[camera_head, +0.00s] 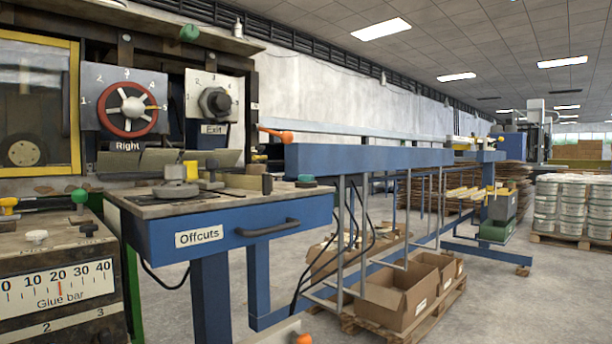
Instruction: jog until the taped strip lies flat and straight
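I cannot pick out a taped strip in the head view. The laminating machine fills the left side. A red-rimmed handwheel (127,109) labelled "Right" sits on a numbered plate, with a black knob (215,103) labelled "Exit" beside it. Below them is a worktop (150,207) with metal parts on it and a blue drawer front (220,240) labelled "Offcuts". A green button-like piece (306,181) sits at the worktop's right end. I cannot tell which control is the jog. Neither of my grippers is in view.
A "Glue bar" scale panel (60,287) stands at lower left. An orange handle (275,134) sticks out above the long blue outfeed beam (370,158). Open cardboard boxes (402,297) sit on a pallet below it. Stacked tins (575,205) stand far right.

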